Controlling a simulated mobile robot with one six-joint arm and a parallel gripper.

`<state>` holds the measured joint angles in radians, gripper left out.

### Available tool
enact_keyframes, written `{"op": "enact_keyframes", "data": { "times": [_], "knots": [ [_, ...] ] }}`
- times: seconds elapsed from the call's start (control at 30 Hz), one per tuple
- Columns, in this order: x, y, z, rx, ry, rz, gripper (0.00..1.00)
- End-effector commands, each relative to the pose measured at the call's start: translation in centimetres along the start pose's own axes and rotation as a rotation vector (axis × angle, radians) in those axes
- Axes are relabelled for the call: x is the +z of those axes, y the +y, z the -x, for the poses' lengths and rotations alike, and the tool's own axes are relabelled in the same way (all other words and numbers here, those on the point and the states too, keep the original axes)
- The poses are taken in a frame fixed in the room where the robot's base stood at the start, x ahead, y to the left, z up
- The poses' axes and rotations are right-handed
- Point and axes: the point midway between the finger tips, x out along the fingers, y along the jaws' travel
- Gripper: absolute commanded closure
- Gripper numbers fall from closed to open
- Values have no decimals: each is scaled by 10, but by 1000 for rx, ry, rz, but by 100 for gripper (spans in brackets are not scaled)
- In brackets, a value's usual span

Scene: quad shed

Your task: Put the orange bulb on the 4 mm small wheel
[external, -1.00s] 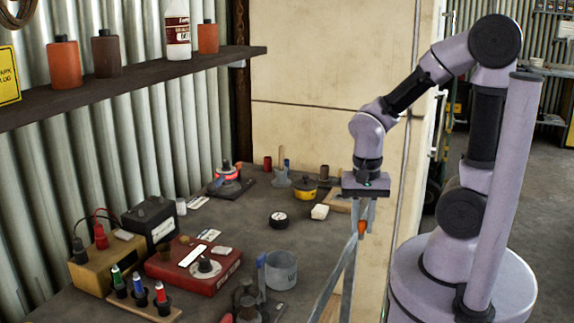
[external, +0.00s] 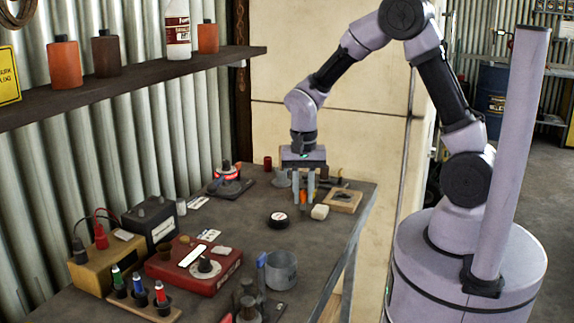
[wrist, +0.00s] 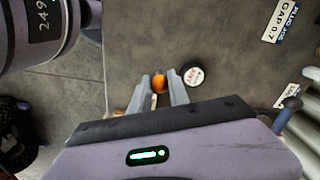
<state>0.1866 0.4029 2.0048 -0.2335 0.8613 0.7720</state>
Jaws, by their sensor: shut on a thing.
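The orange bulb (external: 303,198) is between the fingers of my gripper (external: 303,203), which is shut on it above the far part of the bench. In the wrist view the bulb (wrist: 159,83) shows as a small orange round between the fingertips. A small black round thing with a white printed face (external: 278,219) lies on the bench just left of my gripper; it also shows in the wrist view (wrist: 193,76), right of the bulb. I cannot read 4 mm on anything, so I cannot tell which thing is the small wheel.
A white block (external: 320,212) and a wooden board (external: 343,201) lie close to the right of my gripper. A red-topped device (external: 228,174) stands at left. A grey cup (external: 281,270) and a red box (external: 190,268) are nearer. The bench middle is fairly clear.

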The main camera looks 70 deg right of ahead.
Motion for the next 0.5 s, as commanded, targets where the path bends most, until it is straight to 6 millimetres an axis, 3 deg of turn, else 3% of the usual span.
{"op": "enact_keyframes", "data": {
  "times": [0.1,0.2,0.33,0.5],
  "knots": [
    [-22,-34,-6,1,0,0,100],
    [-35,-55,-7,0,-1,-1,100],
    [-42,-65,-11,2,-1,-1,100],
    [-42,-66,-42,2,-1,0,100]
  ]
}}
